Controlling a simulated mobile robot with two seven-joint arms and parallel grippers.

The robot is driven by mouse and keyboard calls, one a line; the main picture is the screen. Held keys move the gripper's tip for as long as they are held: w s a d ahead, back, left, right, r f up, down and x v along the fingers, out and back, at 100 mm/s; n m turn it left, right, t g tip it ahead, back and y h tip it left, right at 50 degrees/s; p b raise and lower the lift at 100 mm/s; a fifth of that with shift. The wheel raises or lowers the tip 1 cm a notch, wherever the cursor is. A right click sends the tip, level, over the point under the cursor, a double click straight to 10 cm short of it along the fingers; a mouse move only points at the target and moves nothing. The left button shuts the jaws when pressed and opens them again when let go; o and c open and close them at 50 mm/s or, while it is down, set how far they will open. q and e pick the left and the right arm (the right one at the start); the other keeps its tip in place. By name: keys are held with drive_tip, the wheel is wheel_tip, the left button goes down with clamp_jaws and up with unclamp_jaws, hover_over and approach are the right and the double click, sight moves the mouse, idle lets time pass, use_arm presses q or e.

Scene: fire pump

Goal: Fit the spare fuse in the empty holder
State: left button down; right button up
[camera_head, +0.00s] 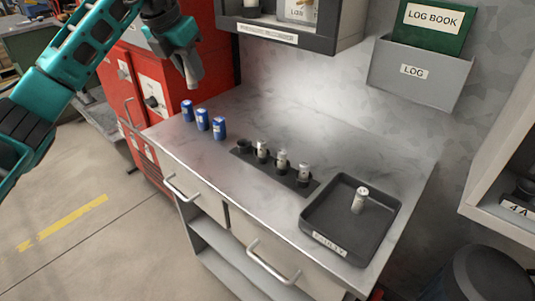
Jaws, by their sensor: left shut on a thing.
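My left gripper (187,57) hangs above the far left end of the steel counter, in front of the red cabinet. It is shut on a pale grey cylinder (194,77), which looks like the spare fuse and points down, clear of the counter. The dark holder strip (272,171) lies on the counter to the right and nearer. Its leftmost holder (244,146) looks empty. The other holders carry upright pale fuses (281,160). Another pale fuse (359,200) stands in the black tray labelled FAULTY (334,249). My right gripper is out of view.
Three blue cylinders (203,120) stand in a row on the counter (273,113), between the gripper and the strip. A shelf (280,36) overhangs the back. A grey log book pocket (417,74) is on the wall. Counter space behind the strip is clear.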

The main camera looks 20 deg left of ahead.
use_arm(q)
drive_tip(key=shift+a+n, duration=0.3)
drive_tip(key=shift+n, duration=0.1)
wheel_tip(320, 180, down, 16)
drive_tip(key=shift+s+a+r+b, duration=0.1)
drive_tip(key=shift+a+r+b, duration=0.1)
drive_tip(key=shift+b, duration=0.95)
drive_tip(key=shift+f, duration=2.05)
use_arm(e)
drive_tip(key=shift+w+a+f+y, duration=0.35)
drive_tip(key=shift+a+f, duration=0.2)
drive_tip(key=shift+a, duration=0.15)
use_arm(q)
drive_tip(key=shift+f+b, duration=0.15)
drive_tip(key=shift+b, duration=0.2)
drive_tip(key=c, duration=1)
unclamp_jaws()
drive_tip(key=shift+s+r+y, duration=0.1)
drive_tip(key=shift+r+y, duration=0.2)
drive_tip(key=shift+r, duration=0.2)
drive_tip(key=p+v, duration=0.1)
drive_tip(key=v, duration=1)
drive_tip(key=shift+s+r+p, duration=0.1)
drive_tip(key=shift+r+p, duration=0.05)
drive_tip(key=shift+p, duration=0.15)
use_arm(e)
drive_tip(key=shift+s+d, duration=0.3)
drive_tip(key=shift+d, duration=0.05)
